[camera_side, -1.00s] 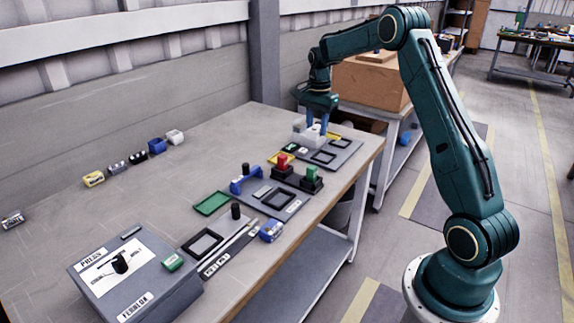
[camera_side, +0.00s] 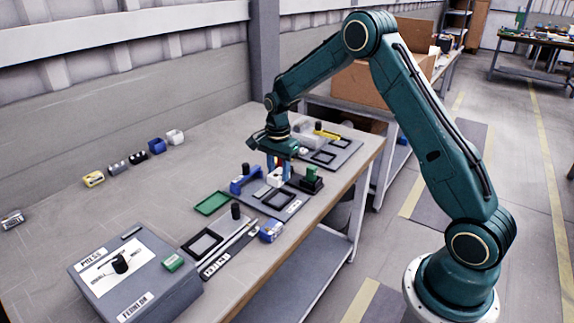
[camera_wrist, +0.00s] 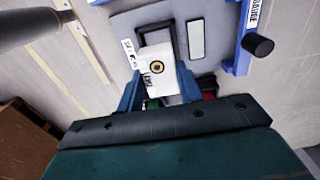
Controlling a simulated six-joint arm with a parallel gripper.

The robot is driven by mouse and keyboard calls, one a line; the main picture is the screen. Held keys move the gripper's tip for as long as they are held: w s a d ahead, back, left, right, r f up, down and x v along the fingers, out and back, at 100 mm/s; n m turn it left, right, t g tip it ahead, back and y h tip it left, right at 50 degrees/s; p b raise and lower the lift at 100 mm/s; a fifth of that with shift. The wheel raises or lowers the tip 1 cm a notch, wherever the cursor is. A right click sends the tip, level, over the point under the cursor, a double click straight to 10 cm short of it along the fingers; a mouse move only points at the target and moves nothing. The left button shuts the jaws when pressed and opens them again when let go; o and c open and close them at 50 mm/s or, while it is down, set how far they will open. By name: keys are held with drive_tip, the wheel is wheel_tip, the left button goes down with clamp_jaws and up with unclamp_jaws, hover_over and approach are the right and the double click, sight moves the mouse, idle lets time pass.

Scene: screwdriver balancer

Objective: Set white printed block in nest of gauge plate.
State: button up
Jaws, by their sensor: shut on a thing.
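The white printed block (camera_wrist: 158,72) has a round dark-and-yellow mark and black print on it. My gripper (camera_wrist: 158,88) is shut on it, with a blue finger on each side. In the side view the white block (camera_side: 275,179) hangs between the blue fingers above the middle plate. The gauge plate (camera_side: 290,208) is a dark grey plate with a black square frame, the nest (camera_side: 279,199). In the wrist view the nest (camera_wrist: 172,28) shows partly behind the block, which hides much of it. I cannot tell the gap between block and nest.
A blue gauge bracket (camera_side: 238,186) with a black knob stands left of the nest. A green tray (camera_side: 212,203) and a grey box (camera_side: 135,275) are nearer.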

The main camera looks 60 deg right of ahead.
drive_tip(key=shift+f, duration=0.2)
drive_tip(key=shift+f, duration=3.05)
drive_tip(key=o, duration=1.1)
drive_tip(key=shift+r, duration=0.15)
wheel_tip(320, 180, up, 14)
drive_tip(key=shift+f, duration=0.25)
drive_tip(key=shift+r, duration=0.1)
